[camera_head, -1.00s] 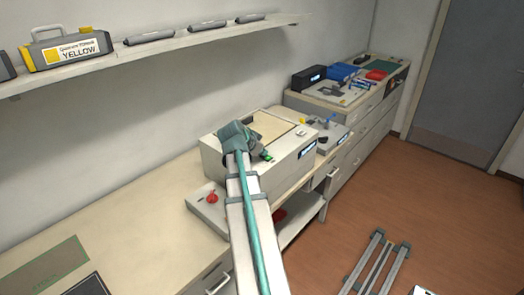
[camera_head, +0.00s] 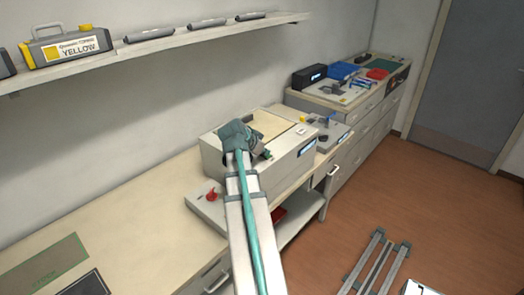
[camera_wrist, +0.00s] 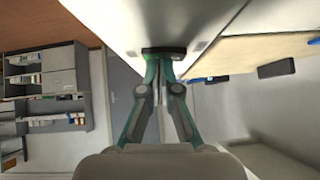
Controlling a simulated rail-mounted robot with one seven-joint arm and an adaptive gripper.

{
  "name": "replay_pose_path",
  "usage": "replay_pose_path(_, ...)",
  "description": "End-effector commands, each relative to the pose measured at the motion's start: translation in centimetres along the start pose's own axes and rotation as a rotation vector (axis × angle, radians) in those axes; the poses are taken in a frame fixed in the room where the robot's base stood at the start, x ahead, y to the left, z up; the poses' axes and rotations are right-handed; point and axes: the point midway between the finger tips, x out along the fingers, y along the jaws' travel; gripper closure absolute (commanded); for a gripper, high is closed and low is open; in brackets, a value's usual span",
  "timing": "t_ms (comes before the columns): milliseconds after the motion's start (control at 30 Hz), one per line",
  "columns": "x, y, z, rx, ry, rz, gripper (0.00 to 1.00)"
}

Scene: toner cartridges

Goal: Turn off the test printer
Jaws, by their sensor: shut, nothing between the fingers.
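The test printer (camera_head: 288,163) is a pale box with a tan top panel and a small blue display, standing on the bench. My gripper (camera_head: 266,154) is at the printer's front upper edge, partly hidden by my own wrist in the head view. In the wrist view the printer's pale front face (camera_wrist: 150,20) fills the top. My gripper (camera_wrist: 164,58) is shut there, fingertips together at a dark switch (camera_wrist: 163,50) with a faint green glow. The tips look to be touching the switch or very close to it.
A pale box with a red knob (camera_head: 212,195) sits left of the printer. A device with a small display (camera_head: 328,134) stands to its right. A wall shelf (camera_head: 150,52) carries toner cartridges.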

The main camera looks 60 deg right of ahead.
Motion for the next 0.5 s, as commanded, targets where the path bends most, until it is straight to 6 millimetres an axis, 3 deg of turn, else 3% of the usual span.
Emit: replay_pose_path(500, -0.92, -0.06, -0.93, 0.0, 0.003, -0.003, 1.0)
